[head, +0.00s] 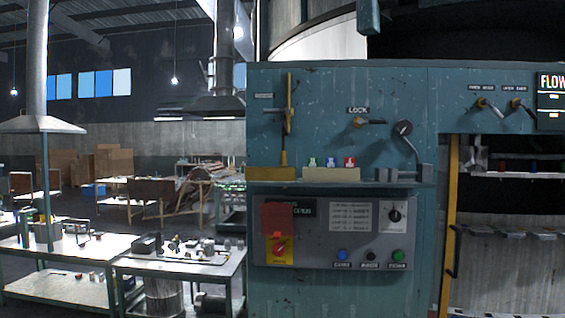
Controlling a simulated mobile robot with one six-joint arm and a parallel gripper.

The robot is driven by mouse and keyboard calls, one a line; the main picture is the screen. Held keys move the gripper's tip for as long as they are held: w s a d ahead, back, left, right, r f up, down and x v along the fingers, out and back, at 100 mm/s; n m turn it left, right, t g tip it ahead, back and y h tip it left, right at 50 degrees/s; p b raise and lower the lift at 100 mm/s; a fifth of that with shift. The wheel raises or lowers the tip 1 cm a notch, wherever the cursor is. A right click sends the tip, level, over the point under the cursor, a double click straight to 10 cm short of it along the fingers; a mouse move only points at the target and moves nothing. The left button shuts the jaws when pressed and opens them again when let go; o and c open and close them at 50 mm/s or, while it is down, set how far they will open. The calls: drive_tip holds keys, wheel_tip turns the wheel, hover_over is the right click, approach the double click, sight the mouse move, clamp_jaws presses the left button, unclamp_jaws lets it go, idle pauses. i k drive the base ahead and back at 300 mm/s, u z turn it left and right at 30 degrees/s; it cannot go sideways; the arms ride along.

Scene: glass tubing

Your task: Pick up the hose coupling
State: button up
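I cannot tell for certain which object is the hose coupling. Several small dark and metallic fittings lie on the right part of the white-topped workbench (150,264) at the lower left of the head view. They are too small and dim to name one by one. My gripper does not show in this view.
A large teal machine cabinet (345,230) fills the middle, with a control panel, levers and a shelf holding small coloured items. A second white table (70,250) with a tool holder stands at the left. More benches and cardboard boxes (100,160) stand farther back.

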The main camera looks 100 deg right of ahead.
sight(282, 154)
drive_tip(key=u, duration=0.1)
drive_tip(key=k, duration=0.95)
drive_tip(key=z, duration=0.85)
